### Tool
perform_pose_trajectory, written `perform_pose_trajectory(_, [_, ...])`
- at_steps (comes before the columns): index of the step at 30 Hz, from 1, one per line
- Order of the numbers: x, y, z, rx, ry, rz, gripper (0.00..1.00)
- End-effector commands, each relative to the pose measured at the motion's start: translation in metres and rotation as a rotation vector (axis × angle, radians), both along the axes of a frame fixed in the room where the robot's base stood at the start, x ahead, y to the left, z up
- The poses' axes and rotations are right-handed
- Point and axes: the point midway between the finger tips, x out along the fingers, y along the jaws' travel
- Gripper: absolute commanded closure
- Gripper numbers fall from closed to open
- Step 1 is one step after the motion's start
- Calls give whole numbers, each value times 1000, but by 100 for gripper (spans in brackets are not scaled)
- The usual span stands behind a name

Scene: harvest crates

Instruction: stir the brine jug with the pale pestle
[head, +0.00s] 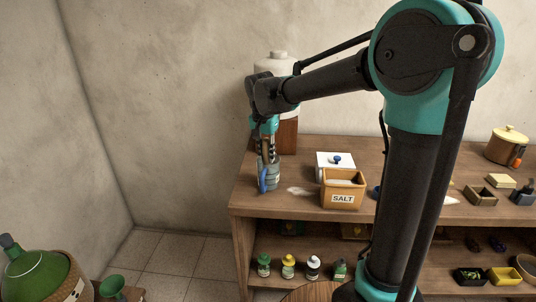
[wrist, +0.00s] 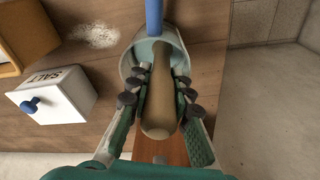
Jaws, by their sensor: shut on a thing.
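The brine jug (head: 270,178), grey-blue with a blue handle, stands upright near the left end of the shelf top. It also shows in the wrist view (wrist: 131,62), its blue handle (wrist: 154,20) on the far side. My gripper (head: 267,142) is above the jug's mouth, its fingers pointing down. In the wrist view my gripper (wrist: 158,95) is shut on the tan, pale pestle (wrist: 160,118). The pestle's far end reaches into the jug's mouth. How deep it goes, and what is inside the jug, I cannot tell.
A wooden SALT box (head: 342,190) and a white box with a blue knob (head: 336,160) stand right of the jug. Spilled white grains (head: 301,191) lie between. A white-and-brown crock (head: 288,135) stands behind. The shelf's left edge is close to the jug.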

Motion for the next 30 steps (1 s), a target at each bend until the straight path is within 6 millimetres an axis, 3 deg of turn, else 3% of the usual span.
perform_pose_trajectory(13, [-8,8,0,0,0,0,100])
perform_pose_trajectory(30, [-19,-3,0,0,0,0,100])
